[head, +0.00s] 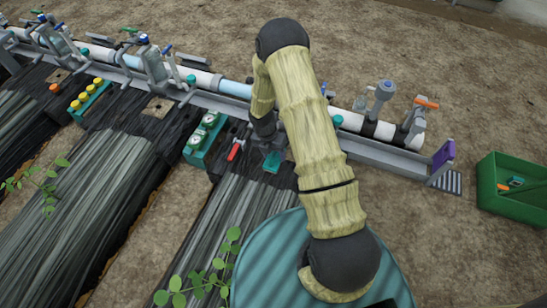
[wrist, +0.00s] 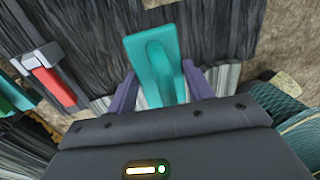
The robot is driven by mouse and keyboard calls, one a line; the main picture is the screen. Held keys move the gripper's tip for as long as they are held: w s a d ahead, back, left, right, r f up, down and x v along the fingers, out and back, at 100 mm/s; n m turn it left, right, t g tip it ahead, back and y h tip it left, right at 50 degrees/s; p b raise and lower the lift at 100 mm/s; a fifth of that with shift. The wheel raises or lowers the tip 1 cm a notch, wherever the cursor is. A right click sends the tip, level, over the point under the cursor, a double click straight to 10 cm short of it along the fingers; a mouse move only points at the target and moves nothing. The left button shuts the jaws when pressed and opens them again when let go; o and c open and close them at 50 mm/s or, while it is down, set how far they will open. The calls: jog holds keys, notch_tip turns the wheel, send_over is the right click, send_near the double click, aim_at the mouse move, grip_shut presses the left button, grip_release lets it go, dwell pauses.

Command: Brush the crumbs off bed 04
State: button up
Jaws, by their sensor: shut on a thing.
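My gripper (wrist: 158,84) is shut on a flat teal tool (wrist: 150,58), with one purple finger on each side of it. In the head view the teal tool (head: 273,161) is over the upper end of a dark film-covered bed (head: 240,215), just in front of the pipe rail. I cannot tell whether it touches the film. Any bristles are hidden. No bed number is readable, and I cannot make out crumbs. A red-handled tool (head: 235,150) lies to the left of the teal tool; it also shows in the wrist view (wrist: 55,88).
A teal holder (head: 197,152) with round gauges stands at left, and another with yellow caps (head: 84,99) is further left. The white pipe rail (head: 236,89) with valves runs behind. A green crate (head: 515,200) stands at right. Leafy plants (head: 208,285) grow in front.

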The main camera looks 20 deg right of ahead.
dwell(0.3)
notch_tip(320, 180, down, 6)
jog(key=b, duration=0.7)
jog(key=shift+f, duration=1)
dwell(0.9)
jog(key=shift+w+a, duration=0.1)
jog(key=shift+w+a+r+p, duration=0.1)
jog(key=shift+w+a+p, duration=0.15)
jog(key=shift+w+a, duration=0.35)
jog(key=shift+w+a+r+p, duration=0.15)
jog(key=shift+w+a, duration=0.25)
jog(key=shift+a, duration=0.4)
jog(key=shift+w+a+f, duration=0.1)
jog(key=shift+a+f, duration=0.05)
jog(key=shift+w+a+f, duration=0.1)
jog(key=shift+w+a, duration=0.5)
jog(key=shift+a, duration=0.25)
jog(key=shift+w+a+f, duration=0.1)
jog(key=shift+w+a, duration=0.5)
jog(key=shift+a, duration=0.2)
